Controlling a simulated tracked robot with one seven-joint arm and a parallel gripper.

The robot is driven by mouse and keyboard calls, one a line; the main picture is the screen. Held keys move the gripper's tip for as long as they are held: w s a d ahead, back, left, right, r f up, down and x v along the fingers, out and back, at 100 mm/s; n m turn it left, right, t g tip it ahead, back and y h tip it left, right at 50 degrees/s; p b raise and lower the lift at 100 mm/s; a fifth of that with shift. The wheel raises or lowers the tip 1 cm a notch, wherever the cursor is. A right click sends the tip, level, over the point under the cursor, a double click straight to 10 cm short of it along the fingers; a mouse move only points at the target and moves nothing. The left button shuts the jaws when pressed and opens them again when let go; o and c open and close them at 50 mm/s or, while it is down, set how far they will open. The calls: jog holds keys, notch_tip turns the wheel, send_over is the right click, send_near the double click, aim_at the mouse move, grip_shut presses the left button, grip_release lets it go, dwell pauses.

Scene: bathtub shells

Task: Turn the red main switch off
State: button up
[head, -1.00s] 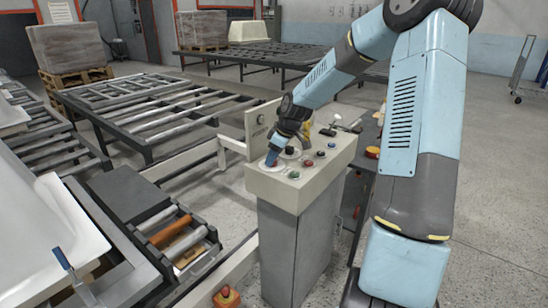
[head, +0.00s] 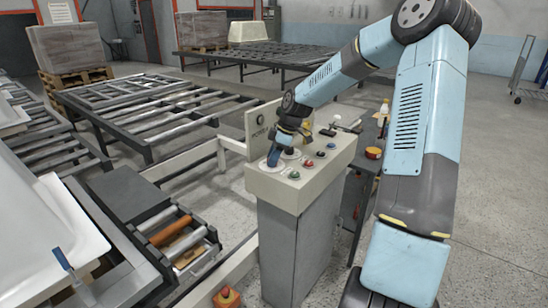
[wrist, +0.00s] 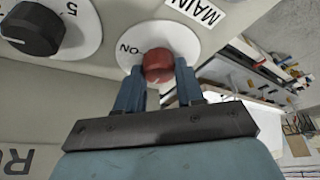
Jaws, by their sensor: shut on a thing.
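The red main switch (wrist: 158,64) is a round red knob on a white disc (wrist: 181,38) in the wrist view. "ON" is printed on the disc left of the knob, and a "MAIN" label sits above it. My gripper (wrist: 157,74) has one blue finger on each side of the knob and is shut on it. In the head view my gripper (head: 273,159) points down at the near left part of the control console's top (head: 318,165). The red switch is hidden there behind my gripper. I cannot tell exactly where the knob points.
A black knob (wrist: 32,28) on a numbered dial is close beside the red switch. Red, green and dark buttons (head: 308,163) sit right of my gripper on the console. An upright plate (head: 259,128) stands behind it. Roller conveyors (head: 160,105) fill the left.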

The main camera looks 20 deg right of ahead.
jog(key=shift+w+d, duration=0.1)
jog(key=shift+d, duration=0.25)
jog(key=o, duration=1)
jog(key=shift+a, duration=0.15)
jog(key=shift+o, duration=0.2)
jog(key=shift+r, duration=0.1)
jog(key=v, duration=1.3)
jog(key=shift+r, duration=0.2)
